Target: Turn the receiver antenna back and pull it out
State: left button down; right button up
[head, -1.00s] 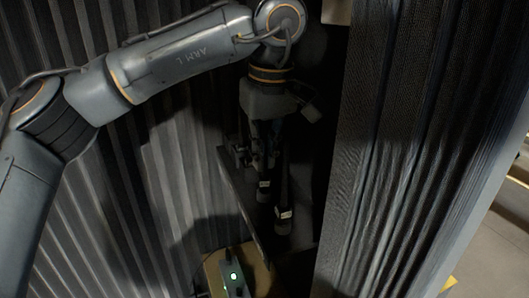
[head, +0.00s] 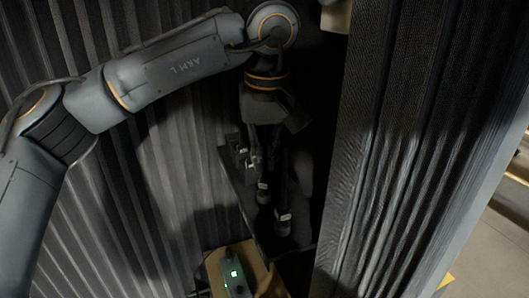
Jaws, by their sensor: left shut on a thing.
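My left gripper (head: 260,158) hangs down from its wrist in deep shadow, over a dark shelf in a gap between curtains. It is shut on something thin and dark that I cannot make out. Two dark upright pieces with pale labels, a nearer one (head: 284,228) and a farther one (head: 262,198), show just below the fingers. A dark box with a green light (head: 235,275) sits lower down. I cannot tell the receiver antenna apart from the dark shapes around the fingers. My right gripper is not in view.
A dark shelf (head: 240,190) runs below the gripper. A tan surface (head: 262,280) lies under the lit box. A pleated dark curtain (head: 410,150) stands close on the right, and a ribbed grey curtain (head: 150,190) on the left. Open floor (head: 500,235) shows at far right.

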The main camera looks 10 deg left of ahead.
aim_at(265, 128)
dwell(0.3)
pick_arm(q)
jog(key=shift+m+p, duration=0.35)
jog(key=shift+m, duration=0.95)
jog(key=shift+r+p, duration=1.35)
jog(key=shift+r, duration=0.05)
jog(key=shift+r+p, duration=1.25)
jog(key=shift+r, duration=0.15)
